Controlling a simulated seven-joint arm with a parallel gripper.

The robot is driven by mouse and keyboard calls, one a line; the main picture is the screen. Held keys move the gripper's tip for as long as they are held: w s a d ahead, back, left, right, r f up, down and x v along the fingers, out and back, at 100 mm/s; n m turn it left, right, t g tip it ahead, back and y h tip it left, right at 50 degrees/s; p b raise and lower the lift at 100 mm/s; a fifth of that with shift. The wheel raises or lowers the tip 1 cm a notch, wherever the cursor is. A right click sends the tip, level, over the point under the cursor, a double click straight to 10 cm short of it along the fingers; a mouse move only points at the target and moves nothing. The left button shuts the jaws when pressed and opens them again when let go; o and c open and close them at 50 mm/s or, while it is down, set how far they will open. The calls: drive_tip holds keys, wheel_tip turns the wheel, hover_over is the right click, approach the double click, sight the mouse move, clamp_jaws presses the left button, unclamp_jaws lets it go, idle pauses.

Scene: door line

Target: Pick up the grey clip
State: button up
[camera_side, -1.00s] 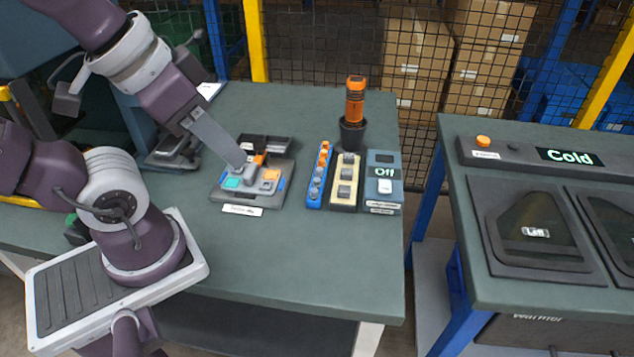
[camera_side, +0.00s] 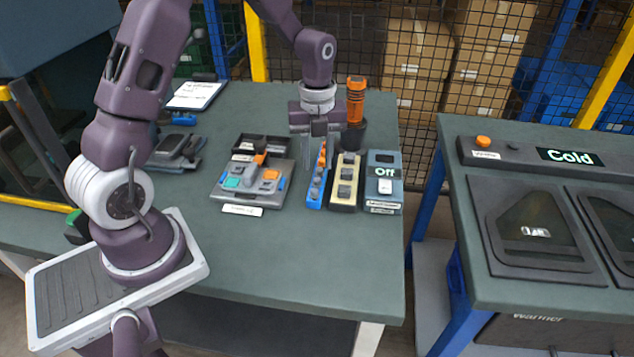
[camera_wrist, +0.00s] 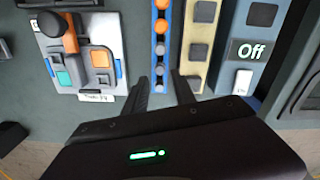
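A narrow blue strip (camera_side: 317,184) on the table holds a row of small round pieces. In the wrist view the strip (camera_wrist: 162,38) shows orange pieces (camera_wrist: 161,25) at its far end and several grey pieces (camera_wrist: 160,48) nearer to me. I take these grey pieces as the clips, but cannot tell which one is meant. My gripper (camera_side: 315,158) points down over the strip. In the wrist view its two fingers (camera_wrist: 160,80) are apart, one on each side of the strip's near part, with nothing visibly held. Contact and exact height cannot be told.
A beige strip (camera_side: 345,182) with grey square blocks and a box reading "Off" (camera_side: 384,172) stand close on the right. A grey tray (camera_side: 228,194) with coloured pads is on the left. An orange torch (camera_side: 355,100) stands in a dark cup behind. The table front is clear.

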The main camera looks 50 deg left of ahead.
sight(317, 178)
wheel_tip(317, 178, down, 5)
drive_tip(key=shift+a+r, duration=0.1)
drive_tip(key=shift+r, duration=0.05)
clamp_jaws()
drive_tip(key=shift+r, duration=0.15)
wheel_tip(317, 178, up, 10)
idle(0.3)
idle(0.7)
